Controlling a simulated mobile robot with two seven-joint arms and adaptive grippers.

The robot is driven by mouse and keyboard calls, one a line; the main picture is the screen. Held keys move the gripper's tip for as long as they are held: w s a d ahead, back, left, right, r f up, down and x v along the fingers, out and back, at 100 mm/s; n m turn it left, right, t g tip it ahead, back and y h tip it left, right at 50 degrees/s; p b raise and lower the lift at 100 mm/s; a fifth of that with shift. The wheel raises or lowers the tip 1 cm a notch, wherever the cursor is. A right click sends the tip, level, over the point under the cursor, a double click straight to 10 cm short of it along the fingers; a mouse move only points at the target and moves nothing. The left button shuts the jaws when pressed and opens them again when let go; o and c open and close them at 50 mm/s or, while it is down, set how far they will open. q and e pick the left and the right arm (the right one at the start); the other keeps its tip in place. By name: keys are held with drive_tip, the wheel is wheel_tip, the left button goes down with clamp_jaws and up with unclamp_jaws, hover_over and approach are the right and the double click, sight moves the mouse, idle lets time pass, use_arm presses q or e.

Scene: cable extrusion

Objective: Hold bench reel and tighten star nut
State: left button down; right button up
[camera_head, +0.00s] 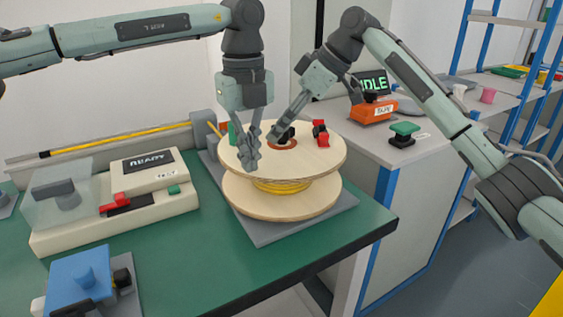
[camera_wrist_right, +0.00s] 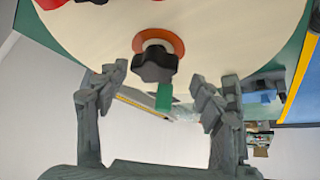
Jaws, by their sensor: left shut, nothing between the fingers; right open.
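The bench reel (camera_head: 318,157) has two pale wooden flanges with yellow cable (camera_head: 280,186) between them. It sits on a grey plate on the green bench. The black star nut (camera_head: 287,132) is on an orange hub at the reel's middle; it also shows in the right wrist view (camera_wrist_right: 154,64). My left gripper (camera_head: 250,158) is shut and empty at the left front part of the top flange; contact cannot be told. My right gripper (camera_head: 274,140) is open beside the star nut. In the right wrist view its fingertips (camera_wrist_right: 160,84) are apart, with the nut just beyond them.
A red piece (camera_head: 321,133) stands on the top flange. A tester marked READY (camera_head: 148,170) and a blue device (camera_head: 82,275) are on the bench at left. An orange box (camera_head: 373,109) and a green knob (camera_head: 404,129) are on the grey counter at right.

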drive_tip(key=shift+n+g, duration=0.6)
drive_tip(key=shift+n, duration=0.5)
drive_tip(key=shift+w+d, duration=0.35)
drive_tip(key=shift+d, duration=0.2)
